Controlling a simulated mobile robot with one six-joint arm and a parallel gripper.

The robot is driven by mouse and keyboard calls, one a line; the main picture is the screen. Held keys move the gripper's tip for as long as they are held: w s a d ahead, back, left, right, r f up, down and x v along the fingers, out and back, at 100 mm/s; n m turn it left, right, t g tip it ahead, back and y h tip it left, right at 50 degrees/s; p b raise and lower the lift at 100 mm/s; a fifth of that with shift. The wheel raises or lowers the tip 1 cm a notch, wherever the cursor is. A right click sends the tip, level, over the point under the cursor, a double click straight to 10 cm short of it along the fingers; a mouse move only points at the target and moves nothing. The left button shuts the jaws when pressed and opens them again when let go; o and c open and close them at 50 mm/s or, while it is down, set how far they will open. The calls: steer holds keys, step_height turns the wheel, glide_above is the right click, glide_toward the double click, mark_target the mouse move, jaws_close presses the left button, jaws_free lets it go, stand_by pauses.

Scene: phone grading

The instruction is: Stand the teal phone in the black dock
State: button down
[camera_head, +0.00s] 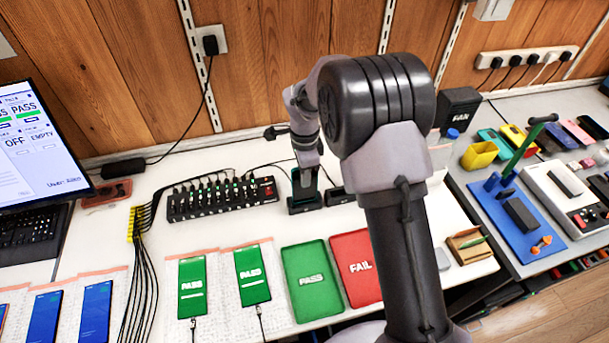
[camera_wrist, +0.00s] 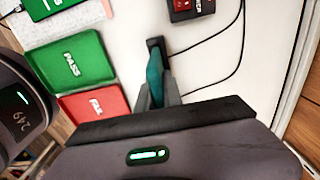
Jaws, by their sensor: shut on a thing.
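My gripper (camera_head: 306,168) is shut on the teal phone (camera_wrist: 154,72), which stands upright between its fingers. In the wrist view, my gripper (camera_wrist: 157,88) has one finger on each side of the phone. The phone's lower end meets a black dock (camera_wrist: 155,44) there. In the head view, this black dock (camera_head: 304,206) is directly under my gripper, and a dark narrow strip of the phone (camera_head: 304,184) shows above it. Whether the phone is fully seated in the slot is hard to tell. A second dark dock-like stand (camera_head: 338,196) is just to the right.
A black charging hub (camera_head: 222,200) with many cables is to the left. A green PASS tray (camera_head: 313,281) and a red FAIL tray (camera_head: 355,268) lie in front. Phones with green screens (camera_head: 192,286) lie at front left. My arm hides the table right of the docks.

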steer(key=shift+f+b, duration=0.45)
steer(key=shift+f, duration=0.2)
steer(key=shift+f, duration=0.15)
steer(key=shift+f+b, duration=0.5)
steer(key=shift+b, duration=0.05)
steer(key=c, duration=1.4)
jaws_free()
steer(key=shift+r+p, duration=2.4)
steer(key=shift+r, duration=1.1)
